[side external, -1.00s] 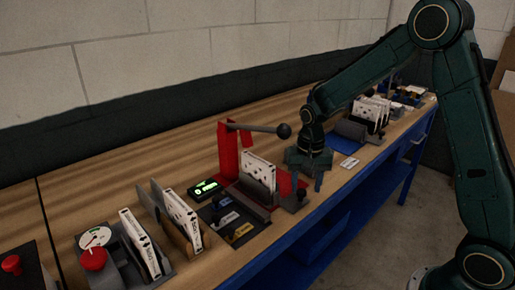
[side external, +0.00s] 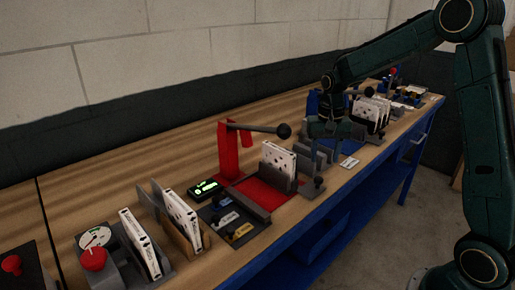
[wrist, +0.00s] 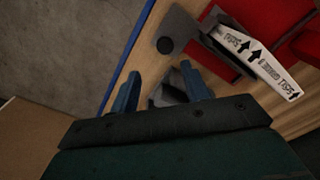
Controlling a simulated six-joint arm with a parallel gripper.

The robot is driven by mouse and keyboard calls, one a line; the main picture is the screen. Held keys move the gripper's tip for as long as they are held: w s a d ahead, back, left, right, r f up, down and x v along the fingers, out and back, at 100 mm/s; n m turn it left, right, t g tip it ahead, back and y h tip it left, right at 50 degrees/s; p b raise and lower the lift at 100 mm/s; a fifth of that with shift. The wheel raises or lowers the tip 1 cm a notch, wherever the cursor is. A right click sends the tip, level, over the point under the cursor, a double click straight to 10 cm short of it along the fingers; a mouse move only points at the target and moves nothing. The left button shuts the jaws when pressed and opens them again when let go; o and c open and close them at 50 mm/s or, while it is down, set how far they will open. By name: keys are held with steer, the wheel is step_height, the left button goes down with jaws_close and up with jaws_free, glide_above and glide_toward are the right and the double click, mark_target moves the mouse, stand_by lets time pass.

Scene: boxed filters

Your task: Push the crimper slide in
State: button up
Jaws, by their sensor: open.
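The crimper has a red upright frame (side external: 229,150) with a lever ending in a dark ball, and a red bed (side external: 262,194) on the bench. Its grey slide holds a white box (side external: 278,164) upright, toward the right end of the bed. The box's printed edge with arrows also shows in the wrist view (wrist: 252,55). A dark round knob (wrist: 166,45) stands beside the slide's grey end. My gripper (wrist: 160,82) is open, its blue fingers spread, with a grey piece visible between them. In the side view it is above and right of the slide, partly hiding what is behind.
A small display with green digits (side external: 204,188) sits left of the crimper. Boxes stand in holders (side external: 183,220) at the left, near a red button (side external: 94,259). More boxes (side external: 373,112) stand behind my gripper. A white card (side external: 349,162) lies near the front edge.

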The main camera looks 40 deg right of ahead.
step_height(320, 180, up, 7)
steer(key=s+a+r+n+t, duration=0.2)
steer(key=s+a+r+n, duration=0.1)
steer(key=s+a+r, duration=0.4)
steer(key=s+a+f+n+t, duration=0.1)
steer(key=s+a+n, duration=0.2)
steer(key=s, duration=0.5)
steer(key=s+a+n+t, duration=0.2)
steer(key=s+a+n, duration=0.1)
steer(key=s, duration=0.4)
steer(key=shift+s+f+t, duration=0.3)
steer(key=shift+s+f, duration=0.05)
steer(key=shift+f, duration=0.05)
stand_by(0.7)
stand_by(0.5)
